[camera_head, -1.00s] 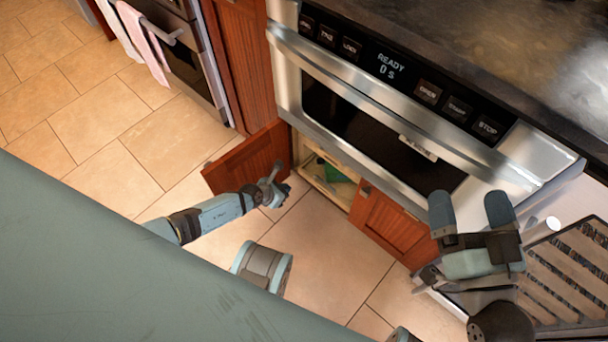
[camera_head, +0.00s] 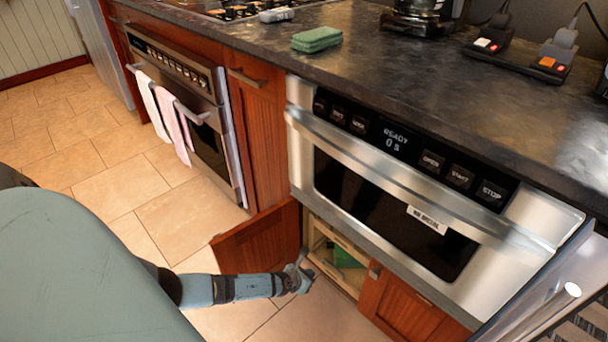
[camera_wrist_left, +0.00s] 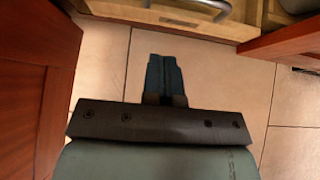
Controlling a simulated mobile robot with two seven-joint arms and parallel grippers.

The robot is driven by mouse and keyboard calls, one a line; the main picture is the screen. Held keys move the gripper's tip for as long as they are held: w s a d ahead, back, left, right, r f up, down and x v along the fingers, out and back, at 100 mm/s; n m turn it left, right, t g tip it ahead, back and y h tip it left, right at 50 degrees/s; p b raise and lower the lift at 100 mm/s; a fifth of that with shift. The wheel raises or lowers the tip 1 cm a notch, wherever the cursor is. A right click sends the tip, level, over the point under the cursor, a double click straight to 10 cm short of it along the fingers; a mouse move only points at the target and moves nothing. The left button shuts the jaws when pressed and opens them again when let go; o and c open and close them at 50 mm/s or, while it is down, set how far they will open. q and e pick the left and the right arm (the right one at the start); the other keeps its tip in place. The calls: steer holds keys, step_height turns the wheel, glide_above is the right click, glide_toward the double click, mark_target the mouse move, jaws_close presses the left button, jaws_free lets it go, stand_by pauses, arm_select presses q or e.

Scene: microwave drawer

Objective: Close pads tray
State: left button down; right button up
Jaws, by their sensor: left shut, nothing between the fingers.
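A pale wooden tray (camera_head: 336,276) sits low in the open cabinet under the microwave drawer, with a green item (camera_head: 346,257) inside or just above it. In the left wrist view its wooden front (camera_wrist_left: 118,10) and metal handle (camera_wrist_left: 205,8) show at the top edge. My left gripper (camera_head: 303,274) is shut and empty, just in front of the cabinet opening, beside the open left door. Its closed fingers (camera_wrist_left: 163,75) point at the tray front with floor visible between them. How far the tray is pulled out is hard to tell. My right gripper is out of view.
Open red wooden doors flank the opening, left (camera_head: 262,240) and right (camera_head: 405,305). The microwave drawer (camera_head: 390,200) is shut above. The dark counter (camera_head: 430,110) holds a green sponge (camera_head: 317,39) and switch boxes. Tiled floor is free in front.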

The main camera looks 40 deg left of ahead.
mark_target(327, 266)
arm_select(q)
steer(key=w, duration=0.1)
steer(key=w+f+b, duration=0.1)
steer(key=w, duration=0.1)
steer(key=w+b, duration=0.1)
steer(key=w, duration=0.1)
steer(key=shift+w+d+f, duration=0.1)
steer(key=shift+d+f, duration=0.1)
steer(key=shift+f, duration=0.2)
steer(key=shift+w+r, duration=0.2)
steer(key=shift+w, duration=0.45)
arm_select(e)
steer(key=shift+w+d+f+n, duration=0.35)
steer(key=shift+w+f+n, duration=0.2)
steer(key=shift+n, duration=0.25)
arm_select(q)
steer(key=shift+d, duration=0.1)
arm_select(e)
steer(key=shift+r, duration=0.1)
